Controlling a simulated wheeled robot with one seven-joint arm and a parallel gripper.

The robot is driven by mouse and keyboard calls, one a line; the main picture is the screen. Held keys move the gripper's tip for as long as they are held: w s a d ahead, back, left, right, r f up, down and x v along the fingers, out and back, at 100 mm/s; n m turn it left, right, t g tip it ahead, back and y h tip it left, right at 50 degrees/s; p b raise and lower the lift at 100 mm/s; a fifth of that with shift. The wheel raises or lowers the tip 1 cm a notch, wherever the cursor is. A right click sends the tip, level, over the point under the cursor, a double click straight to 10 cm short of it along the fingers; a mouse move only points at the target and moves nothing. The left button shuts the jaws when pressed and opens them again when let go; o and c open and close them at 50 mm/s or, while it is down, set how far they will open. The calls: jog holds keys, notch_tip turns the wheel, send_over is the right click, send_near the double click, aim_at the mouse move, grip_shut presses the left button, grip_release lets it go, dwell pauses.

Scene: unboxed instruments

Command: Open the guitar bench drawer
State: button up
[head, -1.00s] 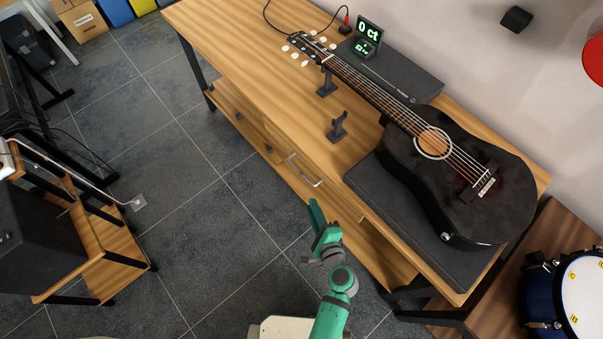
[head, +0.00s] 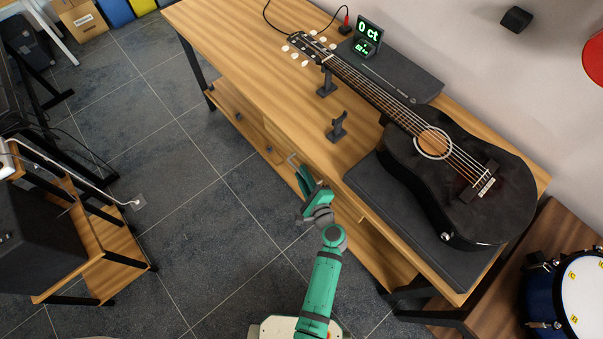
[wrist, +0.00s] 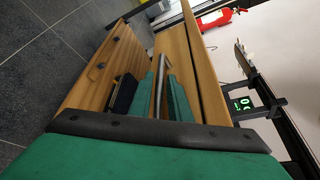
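The guitar bench (head: 225,45) is a long wooden table with a drawer front (head: 275,135) along its near side. The drawer looks shut. Its silver handle (head: 292,160) is partly covered by my gripper (head: 300,174) in the head view. In the wrist view the handle (wrist: 160,82) runs lengthwise between the two fingers of my gripper (wrist: 150,95). The fingers are apart, one on each side of the bar.
A black guitar (head: 460,185) lies on the bench on a dark mat (head: 365,185), by a small stand (head: 337,128) and a green-lit display (head: 367,38). A lower shelf (head: 235,112) runs beneath. A drum (head: 575,290) stands at right.

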jog(key=shift+w+a+f, duration=0.1)
jog(key=shift+w+a, duration=0.1)
jog(key=shift+w, duration=0.2)
grip_shut()
jog(key=shift+a, duration=0.15)
